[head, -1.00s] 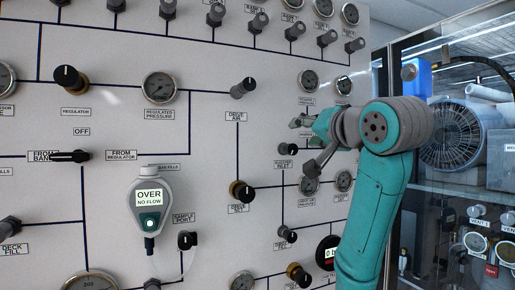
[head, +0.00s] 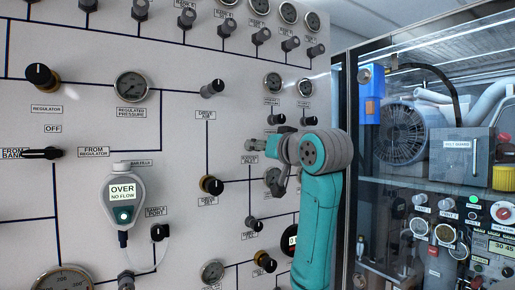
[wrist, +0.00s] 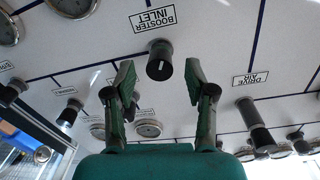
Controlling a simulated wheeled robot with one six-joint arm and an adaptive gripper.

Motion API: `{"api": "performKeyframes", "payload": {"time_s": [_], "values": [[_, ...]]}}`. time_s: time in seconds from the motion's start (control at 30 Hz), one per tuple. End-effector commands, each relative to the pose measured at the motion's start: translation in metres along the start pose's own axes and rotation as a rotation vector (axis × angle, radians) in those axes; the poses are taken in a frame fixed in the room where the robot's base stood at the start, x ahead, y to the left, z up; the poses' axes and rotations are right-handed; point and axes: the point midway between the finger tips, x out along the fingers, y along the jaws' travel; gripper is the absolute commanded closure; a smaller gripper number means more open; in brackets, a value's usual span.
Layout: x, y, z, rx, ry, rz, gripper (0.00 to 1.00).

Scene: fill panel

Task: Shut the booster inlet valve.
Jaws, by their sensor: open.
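The booster inlet valve is a dark round knob (wrist: 160,60) with a light mark on its face, beside the BOOSTER INLET label (wrist: 154,19) in the wrist view. My gripper (wrist: 159,82) is open and empty. Its two fingers stand apart on either side of the knob in the picture; I cannot tell how far they are from it in depth. In the head view my gripper (head: 256,146) is at the panel just above the booster inlet label (head: 249,159) and hides the knob.
The drive air knob (wrist: 254,118) stands to the right in the wrist view. In the head view another knob (head: 211,185) and a gauge (head: 272,83) are nearby on the panel (head: 110,55). A glass-fronted cabinet (head: 378,215) stands at the right.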

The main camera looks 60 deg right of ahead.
Motion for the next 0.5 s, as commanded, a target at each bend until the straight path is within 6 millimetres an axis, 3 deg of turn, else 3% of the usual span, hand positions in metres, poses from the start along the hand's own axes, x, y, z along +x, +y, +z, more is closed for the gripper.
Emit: {"api": "performKeyframes", "payload": {"time_s": [0.2,0.5], "values": [[0.021,0.000,0.000,0.001,-0.001,-0.001,0.45],[0.025,0.000,0.000,0.000,0.000,0.000,0.45]]}}
